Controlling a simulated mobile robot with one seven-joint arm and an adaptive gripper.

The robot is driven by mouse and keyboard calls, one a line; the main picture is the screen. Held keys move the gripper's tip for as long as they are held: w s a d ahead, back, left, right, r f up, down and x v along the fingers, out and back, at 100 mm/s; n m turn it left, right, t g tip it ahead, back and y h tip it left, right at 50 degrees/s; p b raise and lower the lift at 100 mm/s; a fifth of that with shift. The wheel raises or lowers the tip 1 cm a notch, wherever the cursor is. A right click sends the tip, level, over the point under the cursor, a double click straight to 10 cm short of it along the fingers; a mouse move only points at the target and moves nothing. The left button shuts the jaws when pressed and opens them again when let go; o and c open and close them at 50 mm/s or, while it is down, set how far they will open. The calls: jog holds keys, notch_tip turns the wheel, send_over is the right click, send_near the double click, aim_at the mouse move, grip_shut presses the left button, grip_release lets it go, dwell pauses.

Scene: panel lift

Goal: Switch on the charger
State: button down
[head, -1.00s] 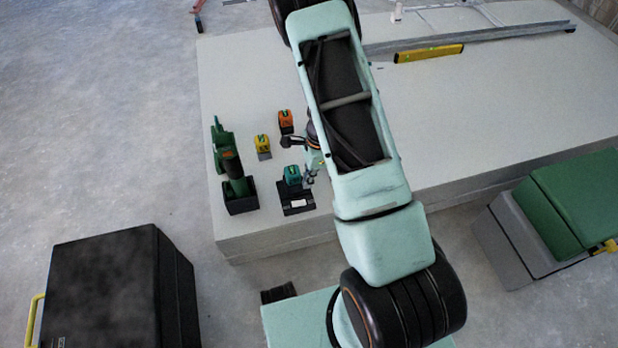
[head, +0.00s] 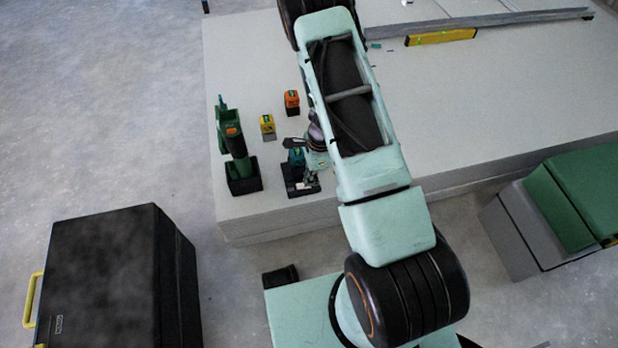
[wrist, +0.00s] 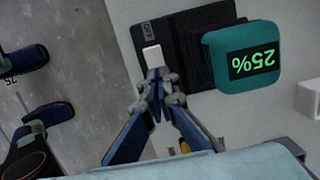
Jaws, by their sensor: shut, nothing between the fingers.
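The charger (wrist: 183,38) is a black block on the pale panel stack, also in the head view (head: 304,189). A white rocker switch (wrist: 152,55) sits at its left in the wrist view, beside a small grey label (wrist: 149,30) that seems to read OFF. A teal battery (wrist: 242,60) sits on the charger, its screen showing 25% upside down; in the head view it is partly covered by my gripper (head: 314,166). In the wrist view my gripper (wrist: 161,80) is shut and empty, its tips just below the switch. I cannot tell whether they touch it.
A yellow battery (head: 267,125), an orange battery (head: 291,101) and a green drill (head: 234,146) stand on the panel stack (head: 480,100). A yellow level (head: 440,37) lies at the back. A black case (head: 115,280) and a green-grey box (head: 570,205) stand on the floor.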

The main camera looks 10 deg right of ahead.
jog(key=shift+d+f+y+b, duration=0.2)
jog(key=shift+f+y+b, duration=0.4)
jog(key=shift+b, duration=0.4)
jog(key=shift+a+r, duration=0.1)
jog(key=shift+r, duration=0.1)
jog(key=shift+a, duration=0.1)
jog(key=shift+a+r+p, duration=0.35)
jog(key=shift+a+p, duration=0.15)
jog(key=shift+a, duration=0.2)
jog(key=shift+d+r+p, duration=0.15)
jog(key=shift+r+p, duration=0.3)
jog(key=shift+r, duration=0.1)
jog(key=a+p+v, duration=0.1)
jog(key=p+v, duration=0.4)
jog(key=v, duration=0.7)
jog(key=shift+r, duration=0.55)
